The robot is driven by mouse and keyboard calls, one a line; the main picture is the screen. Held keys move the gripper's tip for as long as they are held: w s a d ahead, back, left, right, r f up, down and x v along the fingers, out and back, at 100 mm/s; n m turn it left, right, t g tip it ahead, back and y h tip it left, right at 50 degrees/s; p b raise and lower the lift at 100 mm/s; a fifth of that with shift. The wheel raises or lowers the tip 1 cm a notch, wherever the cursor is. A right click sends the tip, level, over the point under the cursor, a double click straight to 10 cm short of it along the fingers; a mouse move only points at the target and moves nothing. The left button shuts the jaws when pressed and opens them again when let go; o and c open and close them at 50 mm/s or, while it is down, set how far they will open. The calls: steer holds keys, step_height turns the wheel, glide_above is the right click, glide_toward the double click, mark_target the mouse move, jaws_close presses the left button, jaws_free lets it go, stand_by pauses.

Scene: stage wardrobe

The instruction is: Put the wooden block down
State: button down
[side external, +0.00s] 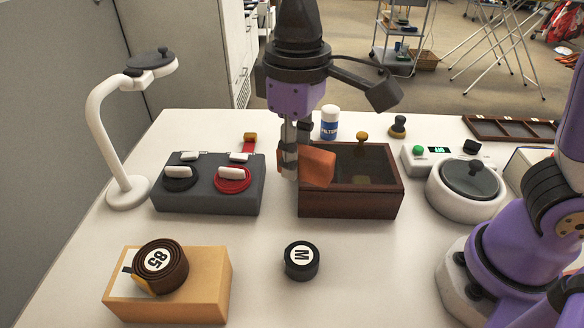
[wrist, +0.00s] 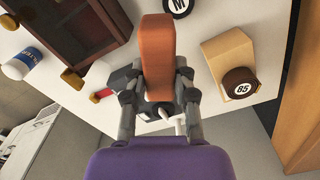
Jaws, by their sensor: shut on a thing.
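The wooden block (side external: 319,167) is orange-brown and is held in my gripper (side external: 291,165), which is shut on it. In the side view the block overlaps the left end of a dark wooden box (side external: 350,203) with a glassy top. I cannot tell whether the block touches the box or hangs clear of it. In the wrist view the block (wrist: 157,48) points away from my gripper (wrist: 157,88), its near end between the fingers.
Left of the block is a grey stand (side external: 208,198) with black and red coils. A black M roll (side external: 301,261) lies in front. A brown 85 roll (side external: 161,265) sits on a tan box (side external: 203,290). A white bottle (side external: 329,123) stands behind. Table around the M roll is clear.

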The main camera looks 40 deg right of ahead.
steer(key=s+a+n, duration=0.5)
steer(key=s+a, duration=0.3)
steer(key=s, duration=0.6)
steer(key=f, duration=1.6)
steer(key=shift+a+f, duration=0.1)
steer(key=shift+a, duration=0.15)
steer(key=shift+f, duration=0.1)
steer(key=c, duration=0.7)
jaws_free()
steer(key=shift+o, duration=0.2)
